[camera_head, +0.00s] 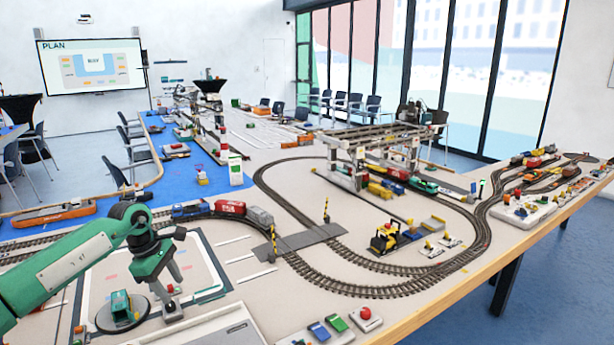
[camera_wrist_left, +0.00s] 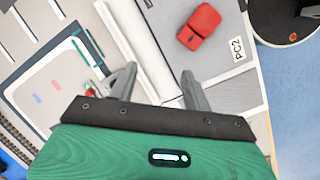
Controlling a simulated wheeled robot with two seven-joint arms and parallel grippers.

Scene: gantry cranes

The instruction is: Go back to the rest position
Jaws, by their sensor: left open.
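My left arm comes in from the left in the head view, and its gripper (camera_head: 168,284) hangs over the near left part of the table. In the left wrist view the two grey fingers of the left gripper (camera_wrist_left: 158,88) stand well apart with nothing between them. Below them lie a pale strip and the edge of a grey panel. My right gripper is in neither view.
A green toy vehicle (camera_head: 122,307) on a dark disc stands close left of the gripper. A red toy car (camera_wrist_left: 199,24) lies on a grey panel marked PC2 (camera_wrist_left: 235,70). Track, a red wagon (camera_head: 229,207) and a gantry crane (camera_head: 345,160) stand farther off.

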